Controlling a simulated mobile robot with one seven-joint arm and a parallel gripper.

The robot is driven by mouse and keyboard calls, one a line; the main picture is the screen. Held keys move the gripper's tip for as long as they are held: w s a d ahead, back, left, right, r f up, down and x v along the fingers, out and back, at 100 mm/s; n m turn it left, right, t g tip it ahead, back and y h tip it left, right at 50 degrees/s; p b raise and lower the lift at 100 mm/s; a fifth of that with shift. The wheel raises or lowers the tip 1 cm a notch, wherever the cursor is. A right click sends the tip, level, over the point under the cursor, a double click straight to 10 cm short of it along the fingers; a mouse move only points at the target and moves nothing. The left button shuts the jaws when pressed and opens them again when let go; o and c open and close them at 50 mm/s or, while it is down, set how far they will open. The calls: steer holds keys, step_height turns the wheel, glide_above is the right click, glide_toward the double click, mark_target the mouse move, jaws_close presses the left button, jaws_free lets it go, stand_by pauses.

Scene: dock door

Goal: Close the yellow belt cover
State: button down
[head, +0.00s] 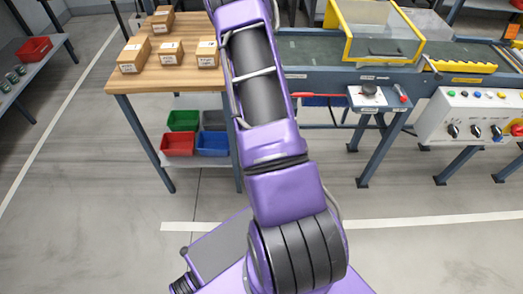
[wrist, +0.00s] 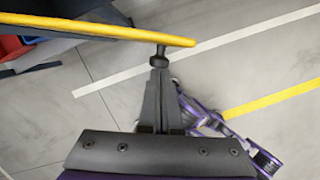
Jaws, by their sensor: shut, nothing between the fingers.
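The yellow belt cover (head: 347,28) is a yellow frame with clear panels over the green conveyor belt (head: 303,50) in the head view. A dark handle (head: 385,48) sits on its near face. I cannot tell exactly how far its lid is raised. In the wrist view, a yellow bar (wrist: 100,29) that looks like an edge of the cover crosses the top left. The head view does not show my gripper.
A wooden table (head: 125,78) with several boxes stands left of the conveyor, with coloured bins (head: 178,143) below. The floor nearby is clear.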

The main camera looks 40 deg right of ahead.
steer(key=w+d+n+t+p, duration=0.1)
steer(key=w+d+n+p, duration=0.2)
steer(key=d, duration=0.5)
steer(key=shift+w+n+y+p, duration=0.2)
steer(key=shift+n+y+p, duration=0.3)
steer(key=shift+n, duration=0.9)
steer(key=shift+a, duration=0.15)
